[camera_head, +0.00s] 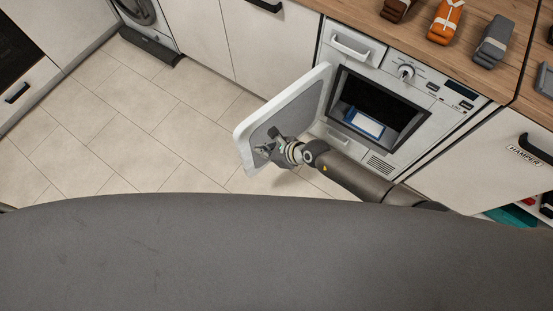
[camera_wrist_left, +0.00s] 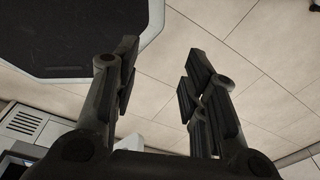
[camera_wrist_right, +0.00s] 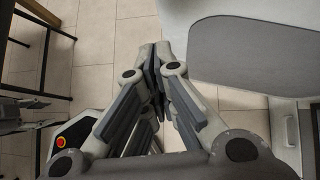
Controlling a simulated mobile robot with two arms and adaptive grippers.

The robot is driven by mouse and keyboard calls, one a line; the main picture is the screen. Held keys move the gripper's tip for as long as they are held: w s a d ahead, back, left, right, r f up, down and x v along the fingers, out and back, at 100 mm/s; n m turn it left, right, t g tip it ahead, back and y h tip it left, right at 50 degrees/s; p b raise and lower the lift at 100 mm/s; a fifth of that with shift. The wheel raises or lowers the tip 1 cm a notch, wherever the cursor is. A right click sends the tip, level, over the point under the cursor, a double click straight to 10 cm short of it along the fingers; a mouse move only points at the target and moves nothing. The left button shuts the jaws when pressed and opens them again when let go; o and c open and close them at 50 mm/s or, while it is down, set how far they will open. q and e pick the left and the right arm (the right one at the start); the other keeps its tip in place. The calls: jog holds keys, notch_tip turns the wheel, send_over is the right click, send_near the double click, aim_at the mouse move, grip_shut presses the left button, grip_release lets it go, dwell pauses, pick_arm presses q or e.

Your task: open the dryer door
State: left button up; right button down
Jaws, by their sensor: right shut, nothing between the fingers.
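The white dryer (camera_head: 430,88) stands under the counter, its square opening uncovered. Its door (camera_head: 292,103) is swung well out to the left, with the grey inner panel facing the opening. My right gripper (camera_head: 264,149) is by the lower free end of the door, on its inner side; I cannot tell whether it touches. In the right wrist view its fingers (camera_wrist_right: 158,62) are shut and empty, with the grey door panel (camera_wrist_right: 255,55) to the right. My left gripper (camera_wrist_left: 157,80) is open and empty in the left wrist view, and outside the head view.
A blue and white item (camera_head: 364,122) lies inside the dryer. A cabinet labelled hamper (camera_head: 505,175) is at right. Tiled floor (camera_head: 130,125) is clear to the left.

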jog(key=shift+s+a+p+v, duration=0.4)
jog(key=shift+p+v, duration=0.45)
jog(key=shift+v, duration=2.85)
jog(key=s+d+f+m+t+h+b, duration=0.1)
jog(key=d+f+m+t+h, duration=0.1)
jog(key=d+f+m, duration=0.95)
jog(key=s+d+f+m+t+h, duration=0.15)
jog(key=d+f+m, duration=0.3)
jog(key=m, duration=1.35)
pick_arm(q)
jog(key=shift+w+r+b, duration=0.1)
jog(key=shift+w+b, duration=0.4)
jog(key=shift+w, duration=0.3)
pick_arm(e)
jog(key=s+d+f+m+g+h, duration=0.1)
jog(key=s+d+f+m+g, duration=0.1)
jog(key=s, duration=0.7)
jog(key=s+d+f+m+g+h, duration=0.2)
jog(key=s+d+f+m, duration=0.2)
jog(key=s+m, duration=0.5)
jog(key=s+d+f+m+g+h, duration=0.1)
jog(key=s+d+f+m+g, duration=0.1)
jog(key=s+f+m, duration=0.4)
jog(key=s+d+f, duration=0.1)
jog(key=s, duration=0.3)
jog(key=shift+s+d+h, duration=0.3)
jog(key=shift+h, duration=0.05)
